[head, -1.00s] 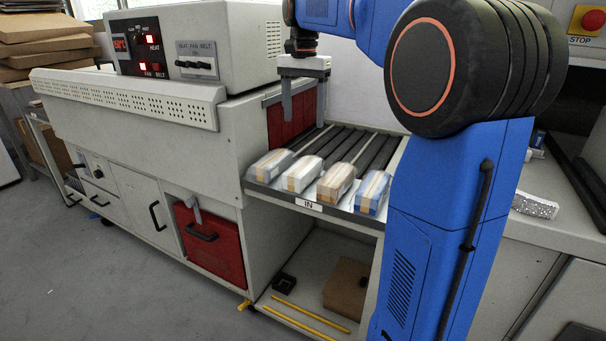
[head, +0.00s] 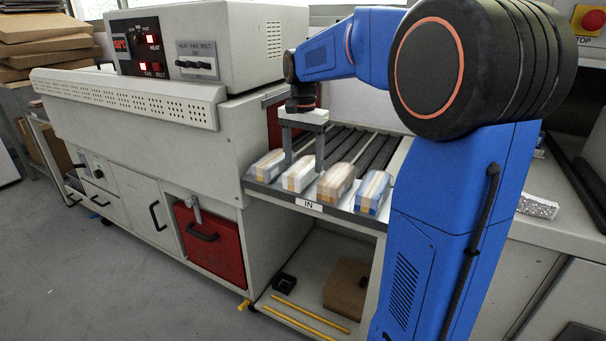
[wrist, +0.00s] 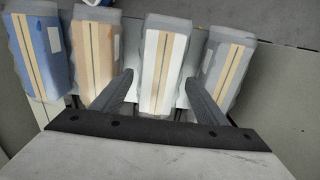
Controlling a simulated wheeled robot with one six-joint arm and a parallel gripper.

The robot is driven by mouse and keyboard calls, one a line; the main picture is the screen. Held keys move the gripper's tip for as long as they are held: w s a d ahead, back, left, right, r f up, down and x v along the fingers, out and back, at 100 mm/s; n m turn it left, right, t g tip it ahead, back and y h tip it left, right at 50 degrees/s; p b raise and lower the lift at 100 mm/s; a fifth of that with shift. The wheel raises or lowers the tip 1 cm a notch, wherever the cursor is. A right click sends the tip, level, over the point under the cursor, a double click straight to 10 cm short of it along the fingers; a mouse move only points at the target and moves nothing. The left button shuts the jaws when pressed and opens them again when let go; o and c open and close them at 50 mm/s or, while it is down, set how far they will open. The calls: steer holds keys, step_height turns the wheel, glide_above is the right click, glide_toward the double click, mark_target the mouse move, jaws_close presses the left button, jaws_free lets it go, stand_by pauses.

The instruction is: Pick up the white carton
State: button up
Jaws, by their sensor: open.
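The white carton (head: 299,178) lies on the roller infeed, second from the left in a row of wrapped cartons. In the wrist view the white carton (wrist: 165,50) lies lengthwise between my fingers, with a tan strip along its top. My gripper (head: 305,164) is open above the row, its fingers pointing down at the white carton. In the wrist view my gripper (wrist: 159,80) has one finger on each side of the carton's near end. Gaps show on both sides. I cannot tell how far down the fingertips reach.
A grey carton (head: 266,165) is close on the left. A tan carton (head: 335,181) and a blue carton (head: 373,192) are on the right. The machine's housing (head: 200,45) rises to the left of the rollers. The IN label (head: 309,205) marks the front edge.

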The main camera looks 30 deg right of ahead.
steer(key=shift+f, duration=1.35)
steer(key=shift+c, duration=0.3)
steer(key=c, duration=1.2)
